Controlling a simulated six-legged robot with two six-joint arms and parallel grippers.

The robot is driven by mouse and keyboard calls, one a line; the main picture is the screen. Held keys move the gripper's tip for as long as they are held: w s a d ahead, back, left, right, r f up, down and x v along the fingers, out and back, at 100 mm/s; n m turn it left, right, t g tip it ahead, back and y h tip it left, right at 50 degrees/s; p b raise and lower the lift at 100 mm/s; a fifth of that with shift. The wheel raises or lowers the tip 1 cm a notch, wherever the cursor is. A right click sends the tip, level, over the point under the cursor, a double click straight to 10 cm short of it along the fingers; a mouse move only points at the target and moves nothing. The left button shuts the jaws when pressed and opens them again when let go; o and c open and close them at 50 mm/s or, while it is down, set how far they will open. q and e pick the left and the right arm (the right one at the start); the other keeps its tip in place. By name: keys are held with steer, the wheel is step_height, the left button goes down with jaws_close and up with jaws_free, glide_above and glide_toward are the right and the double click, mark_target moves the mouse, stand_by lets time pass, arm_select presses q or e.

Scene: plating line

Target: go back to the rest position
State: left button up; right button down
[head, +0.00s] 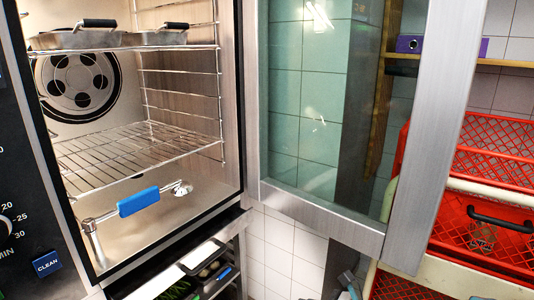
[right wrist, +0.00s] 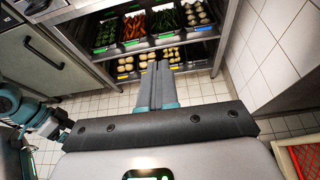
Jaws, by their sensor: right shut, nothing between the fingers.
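My right gripper (right wrist: 159,68) shows in the right wrist view, its two fingers together and nothing between them. It points toward the shelves of vegetable trays, apart from them. A grey part of my own body shows at the bottom of the head view, right of centre; I cannot tell which part.
The oven door (head: 412,140) stands open; a wire rack (head: 130,155) and pans (head: 110,38) are inside the oven. Red crates (head: 500,160) stand at right. Tiled floor (right wrist: 80,108) lies around my right gripper.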

arm_select(q)
step_height(320, 180, up, 8)
steer(key=p, duration=0.6)
steer(key=shift+a+p, duration=0.2)
steer(key=shift+p, duration=0.2)
arm_select(e)
steer(key=s+f+n+g+h, duration=0.2)
steer(key=s+f+n, duration=0.3)
steer(key=s+n, duration=0.2)
steer(key=s+d+f+n+g+h, duration=0.1)
steer(key=s+f+n+g+h, duration=0.1)
steer(key=s+f+n, duration=0.4)
steer(key=s+d+f+n+g+h, duration=0.1)
steer(key=s+f+n+g+h, duration=0.2)
steer(key=s+f+n, duration=0.3)
steer(key=s+n, duration=0.4)
steer(key=s, duration=0.4)
steer(key=shift+s+f, duration=0.15)
steer(key=shift+f, duration=0.1)
arm_select(q)
steer(key=shift+w, duration=0.1)
arm_select(e)
steer(key=shift+d, duration=0.1)
